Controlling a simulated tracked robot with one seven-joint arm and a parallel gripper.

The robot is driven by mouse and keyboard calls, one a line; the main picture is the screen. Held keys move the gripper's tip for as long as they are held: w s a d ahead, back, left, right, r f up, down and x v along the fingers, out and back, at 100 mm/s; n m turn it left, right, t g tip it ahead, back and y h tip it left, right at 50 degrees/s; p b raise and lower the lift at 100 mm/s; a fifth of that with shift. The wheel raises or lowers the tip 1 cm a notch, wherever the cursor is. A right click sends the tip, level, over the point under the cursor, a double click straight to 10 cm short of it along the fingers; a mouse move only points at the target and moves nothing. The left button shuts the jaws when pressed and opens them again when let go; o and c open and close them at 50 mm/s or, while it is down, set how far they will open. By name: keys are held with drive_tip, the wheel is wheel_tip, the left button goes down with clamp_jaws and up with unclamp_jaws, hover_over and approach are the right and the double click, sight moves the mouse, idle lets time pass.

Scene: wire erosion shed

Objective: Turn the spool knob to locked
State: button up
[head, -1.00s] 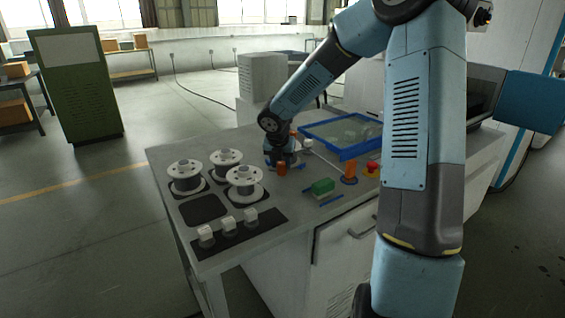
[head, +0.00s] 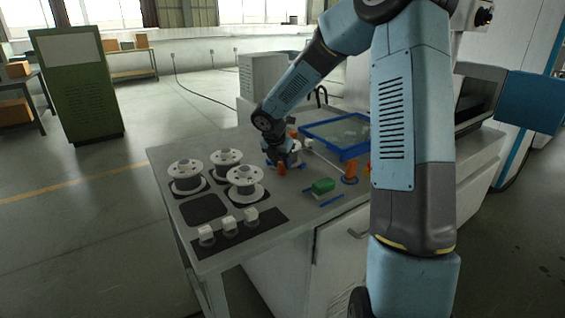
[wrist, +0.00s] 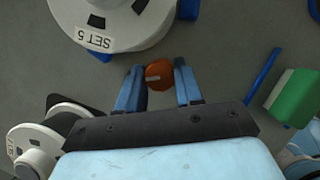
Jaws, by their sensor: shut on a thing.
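A small orange knob (wrist: 160,75) lies between the two blue fingers of my gripper (wrist: 161,84) in the wrist view. My gripper is shut on it, with one finger on either side. A white round spool part (wrist: 112,22) labelled "SET 5" is just beyond the fingers. My wrist partly hides the labelled spool there.
Three white spools (head: 244,184) stand at the bench's left, with a dark strip of white knobs (head: 229,224) in front. A green block (head: 322,186) and an orange post (head: 349,172) are to the right. A blue-framed tray (head: 345,152) lies behind.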

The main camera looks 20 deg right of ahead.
drive_tip(key=m, duration=0.1)
drive_tip(key=m+g, duration=0.1)
drive_tip(key=m, duration=0.1)
drive_tip(key=m+h, duration=0.1)
drive_tip(key=shift+w+a+m, duration=0.2)
drive_tip(key=shift+a+m, duration=0.05)
drive_tip(key=shift+m, duration=0.05)
drive_tip(key=m+g, duration=0.2)
drive_tip(key=m, duration=0.2)
drive_tip(key=shift+w+m, duration=0.15)
drive_tip(key=shift+m, duration=0.15)
drive_tip(key=m+g, duration=0.1)
drive_tip(key=m, duration=0.2)
drive_tip(key=shift+w+r, duration=0.1)
drive_tip(key=shift+d+m+g, duration=0.1)
drive_tip(key=shift+m+g, duration=0.6)
drive_tip(key=shift+m, duration=0.8)
drive_tip(key=o, duration=1)
drive_tip(key=shift+o, duration=0.2)
